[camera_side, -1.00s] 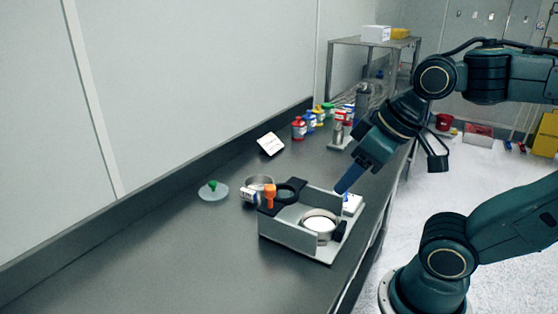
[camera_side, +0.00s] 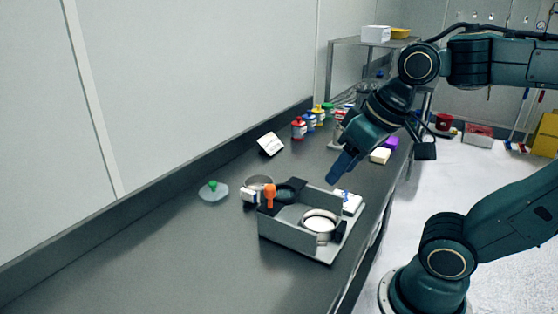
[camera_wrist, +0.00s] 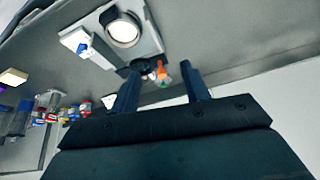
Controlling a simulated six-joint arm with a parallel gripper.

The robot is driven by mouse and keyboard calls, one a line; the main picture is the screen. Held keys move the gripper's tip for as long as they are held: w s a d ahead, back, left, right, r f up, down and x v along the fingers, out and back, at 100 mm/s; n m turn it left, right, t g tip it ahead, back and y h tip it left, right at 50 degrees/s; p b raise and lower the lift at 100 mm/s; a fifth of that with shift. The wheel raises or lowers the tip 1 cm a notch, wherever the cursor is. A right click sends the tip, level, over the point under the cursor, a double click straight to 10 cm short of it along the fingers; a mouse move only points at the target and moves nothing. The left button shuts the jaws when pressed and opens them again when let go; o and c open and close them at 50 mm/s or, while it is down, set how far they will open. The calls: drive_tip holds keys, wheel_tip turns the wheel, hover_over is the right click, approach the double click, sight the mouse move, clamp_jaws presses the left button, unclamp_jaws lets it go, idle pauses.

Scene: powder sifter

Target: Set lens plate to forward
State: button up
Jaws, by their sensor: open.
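A grey open-topped sifter housing (camera_side: 288,237) stands on the bench, with a round metal cup of white powder (camera_side: 320,224) inside. A dark plate with a rounded end (camera_side: 291,187), which looks like the lens plate, lies at the housing's back left, beside an upright orange knob (camera_side: 269,196). In the wrist view, the dark plate (camera_wrist: 137,67) and orange knob (camera_wrist: 161,70) show near and between the fingertips. My gripper (camera_side: 338,172) is open and empty, above the bench behind and right of the housing, apart from it. The plate's exact setting is hard to tell.
A clear disc with a green knob (camera_side: 214,190) and a metal bowl (camera_side: 259,183) lie left of the housing. A white device (camera_side: 350,203) sits at its right. Several coloured bottles (camera_side: 299,128) stand farther back. The front left bench is clear.

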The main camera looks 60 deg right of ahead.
drive_tip(key=w+d+r+m+g, duration=0.1)
drive_tip(key=w+r+m+g, duration=0.2)
drive_tip(key=w+m, duration=0.5)
drive_tip(key=m+g, duration=0.2)
drive_tip(key=m, duration=0.6)
hover_over(270, 187)
drive_tip(key=f, duration=0.1)
drive_tip(key=shift+f, duration=0.1)
wheel_tip(270, 187, down, 14)
drive_tip(key=shift+r, duration=0.1)
drive_tip(key=shift+c, duration=0.5)
clamp_jaws()
